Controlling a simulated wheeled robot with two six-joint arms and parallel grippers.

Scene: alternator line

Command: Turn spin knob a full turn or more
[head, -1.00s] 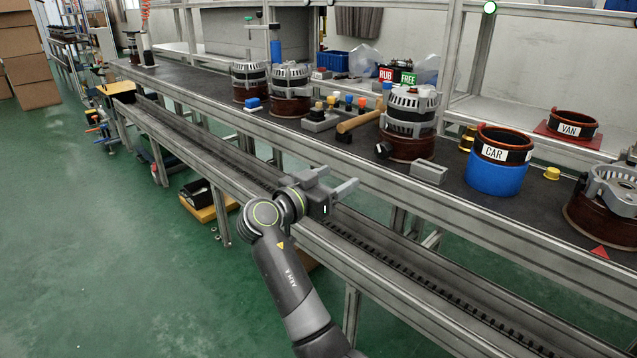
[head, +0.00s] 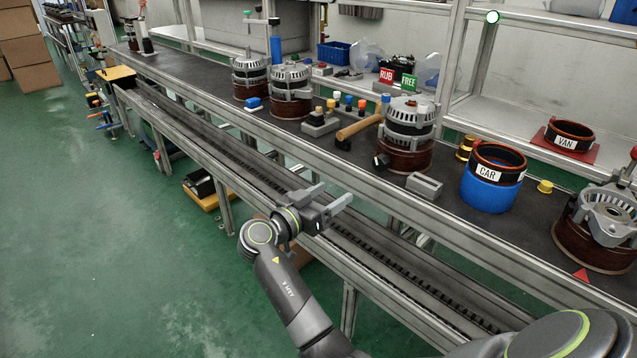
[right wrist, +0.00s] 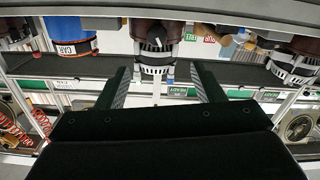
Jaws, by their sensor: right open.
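A black spin knob (head: 381,160) sticks out low on the front left of an alternator (head: 408,124) with a brown base, on the dark bench top. My right gripper (head: 336,194) is open and empty. It is in front of the bench edge, left of and nearer than the knob, apart from it. In the right wrist view the two fingers (right wrist: 161,86) stand wide apart, with the alternator (right wrist: 153,62) beyond and between them. My left gripper is not in view.
A grey block (head: 424,186) and the CAR ring on a blue base (head: 488,195) stand right of the knob. A wooden handle (head: 358,128) lies to its left. RUB (head: 386,76) and FREE (head: 409,81) signs stand behind. The metal bench rail (head: 400,198) lies between gripper and knob.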

